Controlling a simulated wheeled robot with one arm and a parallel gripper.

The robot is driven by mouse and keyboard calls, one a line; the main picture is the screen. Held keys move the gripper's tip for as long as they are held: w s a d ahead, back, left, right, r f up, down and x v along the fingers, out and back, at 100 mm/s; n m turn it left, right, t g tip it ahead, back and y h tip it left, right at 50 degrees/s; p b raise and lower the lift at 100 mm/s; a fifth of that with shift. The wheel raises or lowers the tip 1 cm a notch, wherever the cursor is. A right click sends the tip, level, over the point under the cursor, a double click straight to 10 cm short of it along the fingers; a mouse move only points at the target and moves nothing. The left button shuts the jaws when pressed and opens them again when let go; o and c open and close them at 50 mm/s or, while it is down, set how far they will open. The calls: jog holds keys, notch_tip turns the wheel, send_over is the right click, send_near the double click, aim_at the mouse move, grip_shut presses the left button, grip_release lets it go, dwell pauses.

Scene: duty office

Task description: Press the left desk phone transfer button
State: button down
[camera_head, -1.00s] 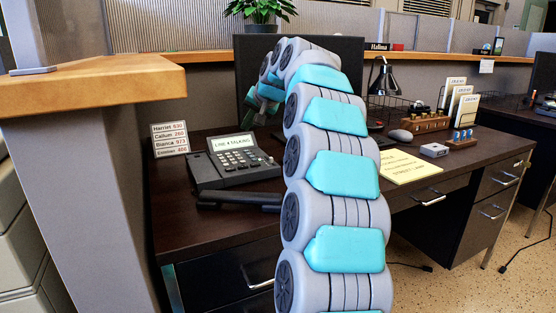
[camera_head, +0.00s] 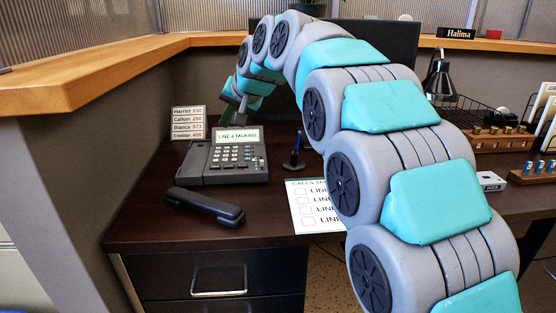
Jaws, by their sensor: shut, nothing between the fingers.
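The desk phone (camera_head: 236,155) stands on the left part of the dark desk. Its lit screen reads "LINE 4 TALKING", and its buttons lie below the screen; I cannot tell which one is the transfer button. Its black handset (camera_head: 204,207) lies off the phone, on the desk in front of it. My gripper (camera_head: 241,117) is small in view at the end of my arched arm, pointing down above the back of the phone near the screen. It is shut and empty. I cannot tell whether its tips touch the phone.
A name card (camera_head: 187,123) with numbers stands behind the phone at left. A pen in a holder (camera_head: 294,155) and a call sheet (camera_head: 312,205) lie to the right.

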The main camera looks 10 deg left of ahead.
jog(key=shift+s, duration=0.2)
jog(key=shift+f, duration=0.15)
jog(key=b, duration=0.5)
send_near(224, 165)
jog(key=shift+w+a+f, duration=0.7)
jog(key=shift+w+a, duration=0.1)
jog(key=shift+w, duration=0.15)
jog(key=shift+w+a+f, duration=0.7)
jog(key=shift+w+a, duration=0.1)
jog(key=shift+w, duration=0.15)
dwell(0.4)
jog(key=shift+f, duration=0.35)
jog(key=shift+f, duration=0.4)
dwell(0.8)
jog(key=shift+r, duration=0.8)
